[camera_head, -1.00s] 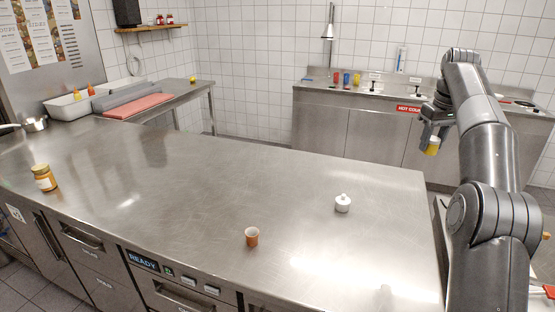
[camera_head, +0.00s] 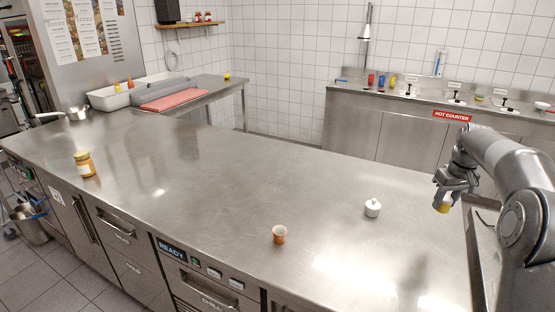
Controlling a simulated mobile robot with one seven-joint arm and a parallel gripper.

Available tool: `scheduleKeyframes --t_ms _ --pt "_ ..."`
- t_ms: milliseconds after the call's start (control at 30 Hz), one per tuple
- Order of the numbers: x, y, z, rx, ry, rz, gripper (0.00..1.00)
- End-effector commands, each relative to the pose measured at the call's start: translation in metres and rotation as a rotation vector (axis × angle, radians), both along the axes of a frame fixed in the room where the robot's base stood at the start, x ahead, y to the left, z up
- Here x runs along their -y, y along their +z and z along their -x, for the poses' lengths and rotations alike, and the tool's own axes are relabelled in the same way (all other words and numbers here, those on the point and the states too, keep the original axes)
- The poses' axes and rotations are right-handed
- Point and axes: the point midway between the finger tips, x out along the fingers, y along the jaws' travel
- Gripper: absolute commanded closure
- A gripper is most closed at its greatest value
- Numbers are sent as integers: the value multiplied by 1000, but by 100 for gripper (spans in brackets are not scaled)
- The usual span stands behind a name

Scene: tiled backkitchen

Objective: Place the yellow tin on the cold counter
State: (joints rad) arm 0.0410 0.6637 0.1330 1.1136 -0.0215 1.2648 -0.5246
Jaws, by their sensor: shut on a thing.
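My gripper (camera_head: 446,198) is at the right of the view, shut on the yellow tin (camera_head: 444,207). The tin hangs below the fingers, partly hidden by them, close to the right end of the large steel counter (camera_head: 215,190). I cannot tell whether the tin is over the counter's edge or just outside it. This near counter has drawers and panels marked READY and CHILL on its front. The back counter (camera_head: 350,118) against the wall carries a red HOT COUNTER sign (camera_head: 452,115).
The middle of the counter is clear.

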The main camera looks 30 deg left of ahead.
Motion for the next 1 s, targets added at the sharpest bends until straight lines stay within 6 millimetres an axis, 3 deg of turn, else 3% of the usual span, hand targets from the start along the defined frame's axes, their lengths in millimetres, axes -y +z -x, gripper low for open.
scheduleKeyframes --t_ms 300,700,833,1000 --pt "-6 -15 -2 0 2 0 87" --pt "-85 -66 -32 0 4 0 87" --pt "-102 -76 -39 1 3 0 87" --pt "-109 -83 -41 1 0 1 87"
